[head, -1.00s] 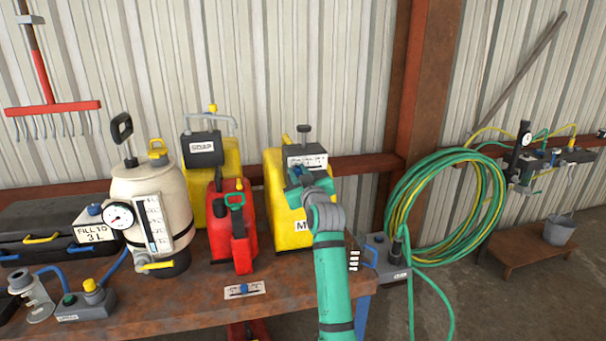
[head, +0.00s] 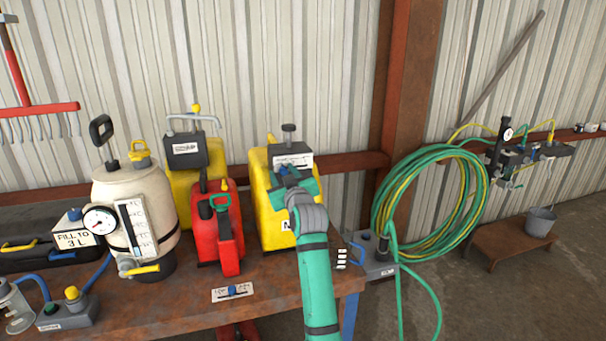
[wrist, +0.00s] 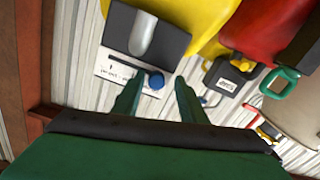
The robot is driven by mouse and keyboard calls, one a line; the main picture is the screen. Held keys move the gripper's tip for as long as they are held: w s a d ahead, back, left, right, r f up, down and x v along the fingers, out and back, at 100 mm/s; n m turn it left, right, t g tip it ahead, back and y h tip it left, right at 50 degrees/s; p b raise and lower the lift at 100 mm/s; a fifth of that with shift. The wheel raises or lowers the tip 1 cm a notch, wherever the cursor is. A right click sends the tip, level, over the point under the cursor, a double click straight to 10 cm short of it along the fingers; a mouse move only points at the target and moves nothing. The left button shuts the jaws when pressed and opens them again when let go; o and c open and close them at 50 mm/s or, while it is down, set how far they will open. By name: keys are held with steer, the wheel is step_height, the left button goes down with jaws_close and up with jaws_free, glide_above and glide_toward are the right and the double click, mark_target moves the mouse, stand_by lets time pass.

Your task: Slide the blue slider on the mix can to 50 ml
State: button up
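The yellow mix can (head: 267,215) stands at the right end of the bench, its front label partly hidden by my arm. A white scale plate (wrist: 115,66) with a dark slot is on the grey block at its top. The blue slider (wrist: 154,80) is a round knob at one end of the visible slot in the wrist view. My gripper (wrist: 158,81) is open, with its two fingertips on either side of the knob. Small gaps seem to show; contact is unclear. In the head view my gripper (head: 289,177) covers part of the plate. The scale marks are too small to read.
A red can (head: 229,240) stands left of the mix can, with a yellow soap can (head: 181,193) behind it. A cream sprayer tank (head: 118,195) is farther left. Another blue slider plate (head: 232,292) lies at the bench front. A hose coil (head: 383,215) hangs at right.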

steer(key=v, duration=1)
steer(key=shift+s, duration=0.35)
steer(key=shift+f, duration=0.1)
